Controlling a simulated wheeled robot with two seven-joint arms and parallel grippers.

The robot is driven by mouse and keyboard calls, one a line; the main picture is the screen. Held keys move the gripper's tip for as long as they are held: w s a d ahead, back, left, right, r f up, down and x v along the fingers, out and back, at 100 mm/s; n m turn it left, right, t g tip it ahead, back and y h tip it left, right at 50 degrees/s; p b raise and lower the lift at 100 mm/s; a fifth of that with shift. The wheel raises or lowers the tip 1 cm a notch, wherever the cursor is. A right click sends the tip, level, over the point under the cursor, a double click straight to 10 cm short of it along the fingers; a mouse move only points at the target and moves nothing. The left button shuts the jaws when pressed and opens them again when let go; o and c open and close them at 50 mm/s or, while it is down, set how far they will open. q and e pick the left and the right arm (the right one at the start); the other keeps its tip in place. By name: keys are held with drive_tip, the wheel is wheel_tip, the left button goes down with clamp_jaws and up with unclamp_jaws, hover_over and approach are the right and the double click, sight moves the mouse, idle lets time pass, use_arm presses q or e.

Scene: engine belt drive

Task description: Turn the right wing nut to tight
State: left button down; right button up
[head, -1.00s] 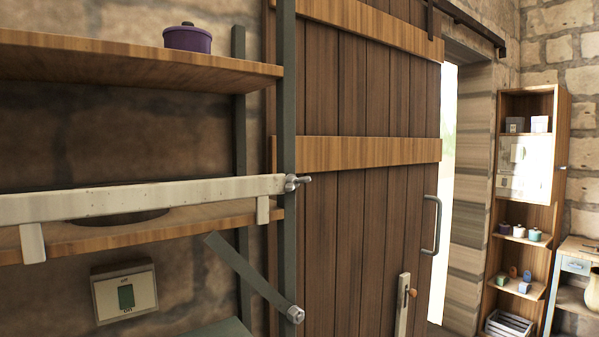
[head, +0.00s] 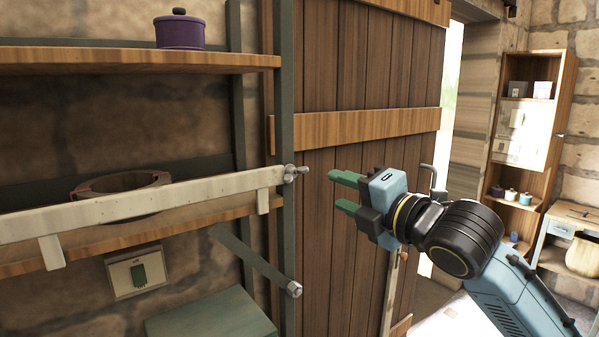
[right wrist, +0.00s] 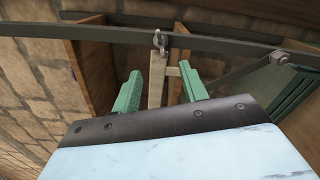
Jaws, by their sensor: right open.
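The right wing nut (head: 295,172) is a small grey metal nut on the rack's right post, at the right end of a pale bar (head: 150,203). It also shows in the right wrist view (right wrist: 160,41), beyond the fingertips and roughly between them. My right gripper (head: 346,193) is open and empty, with its green fingers pointing left toward the nut. A gap separates the fingertips from the nut. In the right wrist view the two green fingers (right wrist: 158,88) stand apart. My left gripper is not in view.
The grey rack post (head: 287,110) stands beside a sliding plank door (head: 340,70). A lower bolt (head: 294,289) with a slanted grey brace sits below the nut. A switch box (head: 138,272) is below.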

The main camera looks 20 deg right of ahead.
sight(294, 174)
drive_tip(key=p+x, duration=0.2)
drive_tip(key=x, duration=0.9)
drive_tip(key=shift+w+a+p, duration=0.1)
drive_tip(key=shift+w+p, duration=0.25)
drive_tip(key=shift+w+a+f, duration=0.1)
drive_tip(key=shift+w+a, duration=0.15)
drive_tip(key=shift+w, duration=0.4)
